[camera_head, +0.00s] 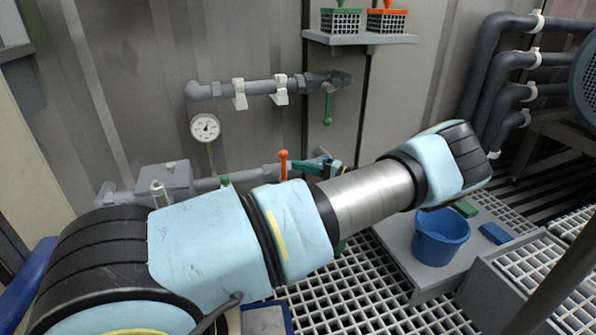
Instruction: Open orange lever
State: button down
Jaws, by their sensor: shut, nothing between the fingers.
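The orange lever (283,164) stands upright on the lower grey pipe (207,184) along the wall, and its lower end is hidden behind my arm. A small dark and teal part that looks like my gripper (300,167) shows just above my arm, close to the right of the lever. It appears shut and empty. Whether it touches the lever cannot be told. My arm crosses the picture from lower left to right and hides most of the wrist.
A pressure gauge (205,128) and an upper pipe (260,88) with a green lever (327,108) are on the wall. A shelf (360,38) is above. A blue bucket (440,237) stands at the right on a grey platform. Grating covers the floor.

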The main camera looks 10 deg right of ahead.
jog(key=shift+a, duration=0.45)
jog(key=shift+r, duration=0.15)
jog(key=shift+s+a+n+p, duration=0.1)
jog(key=shift+a+n+p, duration=0.15)
jog(key=shift+p, duration=0.35)
